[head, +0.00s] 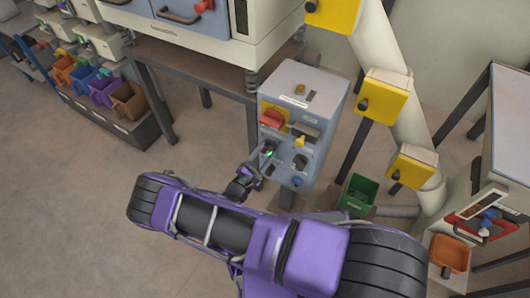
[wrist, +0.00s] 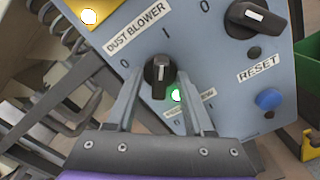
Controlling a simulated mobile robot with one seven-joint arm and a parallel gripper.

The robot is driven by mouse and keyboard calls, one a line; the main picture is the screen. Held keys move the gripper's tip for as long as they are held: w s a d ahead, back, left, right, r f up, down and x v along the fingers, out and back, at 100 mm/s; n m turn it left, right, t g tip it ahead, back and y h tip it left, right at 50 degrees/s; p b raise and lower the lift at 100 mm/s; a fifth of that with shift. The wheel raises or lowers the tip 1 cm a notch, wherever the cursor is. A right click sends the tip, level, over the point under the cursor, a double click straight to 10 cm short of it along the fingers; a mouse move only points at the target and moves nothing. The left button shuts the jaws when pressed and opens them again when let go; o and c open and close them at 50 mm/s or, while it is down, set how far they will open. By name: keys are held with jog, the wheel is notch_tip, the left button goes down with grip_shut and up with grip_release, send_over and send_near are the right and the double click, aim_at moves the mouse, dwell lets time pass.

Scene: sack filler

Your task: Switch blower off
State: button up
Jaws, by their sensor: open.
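The dust blower switch (wrist: 159,72) is a black rotary knob on the blue-grey control box (head: 300,82), under a "DUST BLOWER" label (wrist: 136,28). Its white mark points up, toward the "I" rather than the "0" at left. A green lamp (wrist: 177,95) glows just below the knob; its glow also shows in the head view. My gripper (wrist: 159,80) is open, one finger on each side of the knob. I cannot tell whether the fingers touch it. In the head view my gripper (head: 257,166) is at the front of the box, and the knob is hard to make out.
A second black knob (wrist: 257,18) and a blue "RESET" button (wrist: 267,99) sit to the right. A red handle (head: 272,119) is higher on the box. A green bin (head: 358,195) stands right of the box. Yellow boxes (head: 383,96) line a slanted pipe.

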grip_shut()
jog(key=shift+n, duration=0.4)
jog(key=n+b, duration=0.1)
jog(key=n, duration=0.1)
jog(key=shift+f+n+b, duration=0.1)
jog(key=shift+n+b, duration=0.25)
jog(key=shift+n, duration=0.05)
jog(key=n+b, duration=0.1)
jog(key=n, duration=0.3)
jog(key=shift+n, duration=0.3)
jog(key=n+b, duration=0.1)
jog(key=n, duration=0.2)
jog(key=shift+n, duration=0.3)
jog(key=shift+n+b, duration=0.6)
jog(key=shift+n, duration=1.3)
